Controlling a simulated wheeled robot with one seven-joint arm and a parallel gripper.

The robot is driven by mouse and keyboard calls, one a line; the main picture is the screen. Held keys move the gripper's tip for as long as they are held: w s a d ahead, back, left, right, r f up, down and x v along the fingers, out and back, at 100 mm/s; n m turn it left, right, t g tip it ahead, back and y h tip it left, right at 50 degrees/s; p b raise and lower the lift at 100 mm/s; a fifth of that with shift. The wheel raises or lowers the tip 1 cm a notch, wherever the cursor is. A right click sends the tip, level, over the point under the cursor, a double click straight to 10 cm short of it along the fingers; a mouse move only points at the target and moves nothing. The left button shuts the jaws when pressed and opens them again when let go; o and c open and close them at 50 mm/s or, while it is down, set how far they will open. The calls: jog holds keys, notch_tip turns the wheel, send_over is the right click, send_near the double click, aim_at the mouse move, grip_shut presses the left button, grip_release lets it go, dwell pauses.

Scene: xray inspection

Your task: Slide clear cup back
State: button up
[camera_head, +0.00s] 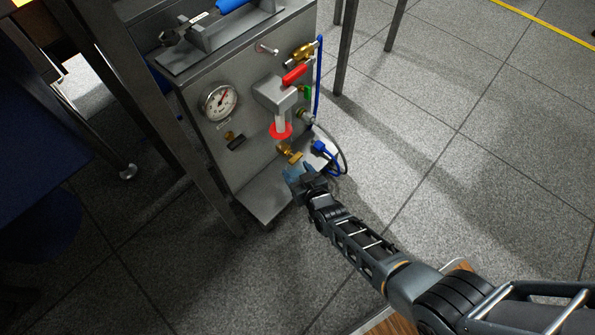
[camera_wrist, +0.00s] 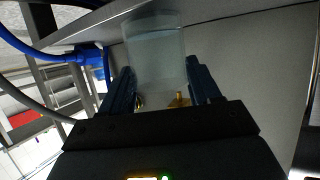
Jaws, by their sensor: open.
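The clear cup (camera_wrist: 155,52) shows in the wrist view as a see-through cylinder at the top middle, between and just beyond the blue fingers. My gripper (camera_wrist: 157,82) is open, with one finger on each side of the cup's near part. I cannot tell whether either finger touches it. In the head view my gripper (camera_head: 296,172) is low at the front of the grey metal panel unit, over its bottom shelf (camera_head: 268,196). The cup is hard to make out there, as a faint bluish shape at the gripper's tip.
The panel carries a pressure gauge (camera_head: 219,102), a red-handled valve (camera_head: 294,75), a red ring (camera_head: 281,130) and a brass fitting (camera_head: 289,153). A blue connector (camera_head: 318,147) and looped hoses hang close beside my gripper. Open tiled floor lies to the right.

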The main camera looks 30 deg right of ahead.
jog(key=o, duration=0.5)
jog(key=shift+s+r+p, duration=0.35)
jog(key=shift+s+p, duration=0.15)
jog(key=shift+p+v, duration=2.05)
jog(key=shift+v, duration=1.25)
jog(key=shift+f, duration=0.15)
